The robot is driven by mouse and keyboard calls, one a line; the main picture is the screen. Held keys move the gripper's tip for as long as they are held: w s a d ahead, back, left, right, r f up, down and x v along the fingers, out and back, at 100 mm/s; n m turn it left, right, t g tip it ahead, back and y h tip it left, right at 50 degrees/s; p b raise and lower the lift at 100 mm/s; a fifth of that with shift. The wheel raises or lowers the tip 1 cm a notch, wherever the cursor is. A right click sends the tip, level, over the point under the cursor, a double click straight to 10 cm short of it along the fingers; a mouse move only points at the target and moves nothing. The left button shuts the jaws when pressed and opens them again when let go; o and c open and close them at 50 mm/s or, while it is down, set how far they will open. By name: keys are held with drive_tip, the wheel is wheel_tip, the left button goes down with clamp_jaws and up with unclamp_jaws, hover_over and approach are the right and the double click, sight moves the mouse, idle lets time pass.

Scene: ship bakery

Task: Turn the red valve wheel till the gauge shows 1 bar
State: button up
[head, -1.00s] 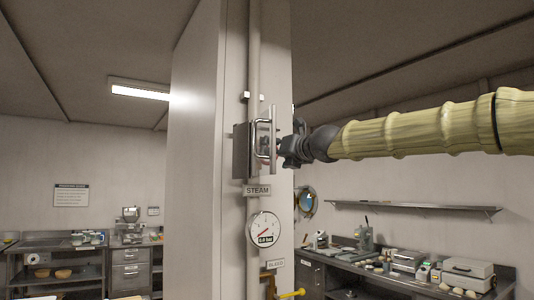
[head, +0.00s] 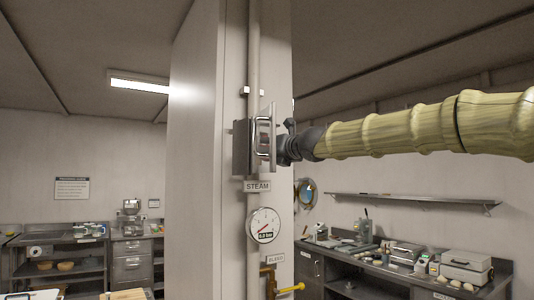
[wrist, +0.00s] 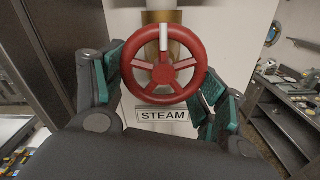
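The red valve wheel (wrist: 147,64) faces me in the wrist view, with a white mark at the top of its rim. The fingers of my gripper (wrist: 165,85) are open, one on each side of the wheel. I cannot tell whether they touch the rim. In the head view my gripper (head: 286,148) reaches in from the right behind an open metal cover with a handle (head: 265,138), which mostly hides the wheel and fingertips. The round gauge (head: 265,225) below has a red needle and its readout appears to say 0.0 bar.
A STEAM label (head: 257,186) sits on the pipe (head: 254,60) under the wheel. A yellow bleed handle (head: 290,289) juts out below the gauge. A wide column (head: 195,150) stands left of the pipe. Cluttered counters line the back, one at right (head: 400,275).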

drive_tip(key=shift+n, duration=0.4)
drive_tip(key=n, duration=0.3)
drive_tip(key=n+p, duration=0.1)
drive_tip(key=shift+w+d+n, duration=0.2)
drive_tip(key=shift+d+n, duration=0.1)
drive_tip(key=n, duration=0.5)
drive_tip(key=shift+w+d+p, duration=0.1)
drive_tip(key=shift+d+p, duration=0.1)
drive_tip(key=shift+p, duration=0.2)
drive_tip(key=shift+n, duration=0.3)
drive_tip(key=o, duration=0.7)
drive_tip(key=shift+o, duration=0.2)
drive_tip(key=shift+r, duration=0.1)
